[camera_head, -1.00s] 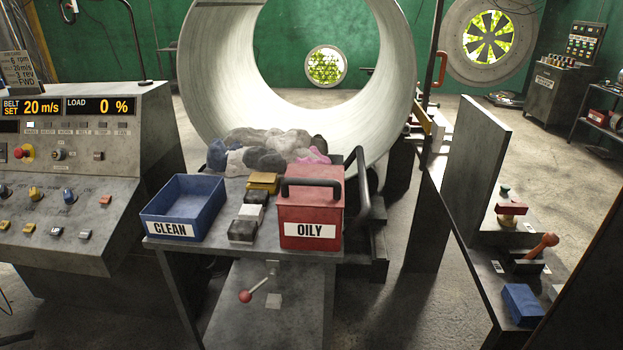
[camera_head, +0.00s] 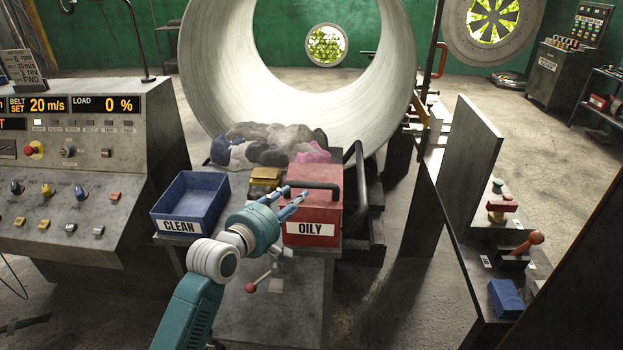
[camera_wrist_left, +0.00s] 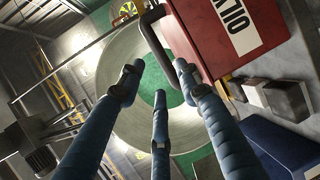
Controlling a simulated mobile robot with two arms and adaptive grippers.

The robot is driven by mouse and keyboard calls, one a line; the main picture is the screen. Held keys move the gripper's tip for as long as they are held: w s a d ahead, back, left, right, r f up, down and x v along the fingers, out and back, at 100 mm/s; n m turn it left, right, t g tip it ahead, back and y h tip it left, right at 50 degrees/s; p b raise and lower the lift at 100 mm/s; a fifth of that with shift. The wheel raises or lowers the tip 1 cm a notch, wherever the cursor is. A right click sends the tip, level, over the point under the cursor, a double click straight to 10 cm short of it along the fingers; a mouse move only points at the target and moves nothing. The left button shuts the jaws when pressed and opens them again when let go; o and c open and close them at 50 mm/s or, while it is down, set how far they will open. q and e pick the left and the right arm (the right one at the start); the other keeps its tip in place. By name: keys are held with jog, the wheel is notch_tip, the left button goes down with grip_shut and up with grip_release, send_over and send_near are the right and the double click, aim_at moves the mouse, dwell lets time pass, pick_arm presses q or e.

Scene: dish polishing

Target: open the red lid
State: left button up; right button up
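The red lid (camera_head: 322,203) lies shut on top of the red box labelled OILY (camera_head: 312,231), with a dark bar handle (camera_head: 318,185) across it. My left gripper (camera_head: 291,197) reaches in from below and is over the left edge of the box, its fingers pointing toward the handle. In the left wrist view its blue fingers (camera_wrist_left: 155,90) are spread apart with nothing between them. The red box (camera_wrist_left: 205,50) and the handle (camera_wrist_left: 150,32) show there beyond the fingertips. Contact with the handle cannot be told. My right gripper is not in view.
The blue CLEAN tray (camera_head: 189,211) stands empty to the left on the same cart. A yellow block (camera_head: 265,177) sits between tray and box, and a rag pile (camera_head: 262,147) lies behind. A red-knobbed lever (camera_head: 251,287) is below. The control console (camera_head: 100,130) stands at left.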

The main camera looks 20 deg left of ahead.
aim_at(310, 185)
pick_arm(q)
jog(key=p+x, duration=0.1)
jog(key=x, duration=0.9)
jog(key=shift+w+d+r+p, duration=0.1)
jog(key=shift+w+d+p, duration=0.05)
jog(key=shift+w+p, duration=0.25)
grip_shut()
